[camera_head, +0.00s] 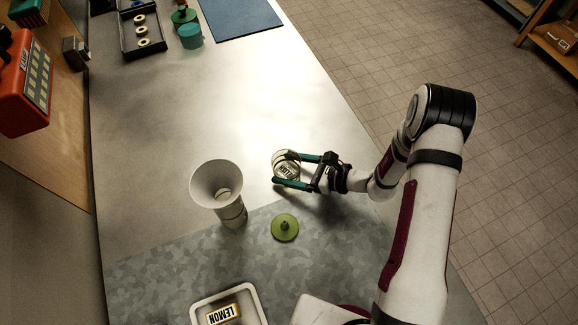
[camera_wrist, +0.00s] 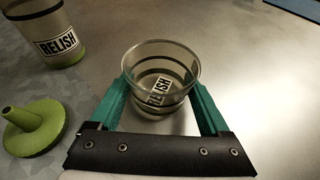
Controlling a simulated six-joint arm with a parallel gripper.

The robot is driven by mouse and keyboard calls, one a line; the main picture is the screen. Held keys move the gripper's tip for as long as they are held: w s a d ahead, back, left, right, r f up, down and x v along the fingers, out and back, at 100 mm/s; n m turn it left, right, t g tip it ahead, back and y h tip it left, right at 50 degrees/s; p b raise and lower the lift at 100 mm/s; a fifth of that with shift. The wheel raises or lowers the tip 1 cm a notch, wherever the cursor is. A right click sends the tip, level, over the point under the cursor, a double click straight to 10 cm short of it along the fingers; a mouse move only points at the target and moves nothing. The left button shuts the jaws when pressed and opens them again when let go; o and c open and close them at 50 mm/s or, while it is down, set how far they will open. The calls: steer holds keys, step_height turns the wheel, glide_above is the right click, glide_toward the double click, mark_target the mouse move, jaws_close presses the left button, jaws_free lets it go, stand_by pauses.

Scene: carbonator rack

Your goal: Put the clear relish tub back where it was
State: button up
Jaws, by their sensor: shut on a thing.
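The clear relish tub (camera_head: 283,162) is between the green fingers of my gripper (camera_head: 287,169), near the middle of the worktop. In the wrist view the tub (camera_wrist: 160,60) is upright and open-topped, with dark bands and a RELISH label. My gripper (camera_wrist: 160,90) is shut on it, one finger on each side. I cannot tell whether its base touches the worktop. A green knobbed lid (camera_head: 285,228) lies on the grey patterned mat; it also shows in the wrist view (camera_wrist: 35,125).
A tall container with a wide funnel top (camera_head: 217,190) stands left of the tub; its RELISH-labelled lower part (camera_wrist: 55,35) shows in the wrist view. A tray (camera_head: 256,302) holds a LEMON-labelled item (camera_head: 223,314). The worktop (camera_head: 280,95) behind the tub is clear up to the blue mat (camera_head: 238,16).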

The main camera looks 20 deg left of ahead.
steer(key=shift+f, duration=0.1)
steer(key=o, duration=1.3)
steer(key=shift+d, duration=0.1)
steer(key=v, duration=1.2)
steer(key=s+d+r+n+g+h, duration=0.1)
steer(key=s+r+n+g+h, duration=0.1)
steer(key=s+r+n, duration=0.4)
steer(key=s+r+n+g+h, duration=0.1)
steer(key=s+r+n+h, duration=0.15)
steer(key=r, duration=0.45)
steer(key=s+d+r+n+t+h, duration=0.1)
steer(key=s+d+r+n+h, duration=0.1)
steer(key=s+d+h, duration=0.1)
steer(key=s+d+r+n+t+h, duration=0.1)
steer(key=s+d+r+n+h, duration=0.1)
steer(key=s+d+h, duration=0.2)
steer(key=s+d, duration=0.2)
steer(key=s, duration=0.2)
steer(key=shift+r+t, duration=0.3)
steer(key=shift+d+n, duration=0.15)
steer(key=shift+n, duration=0.1)
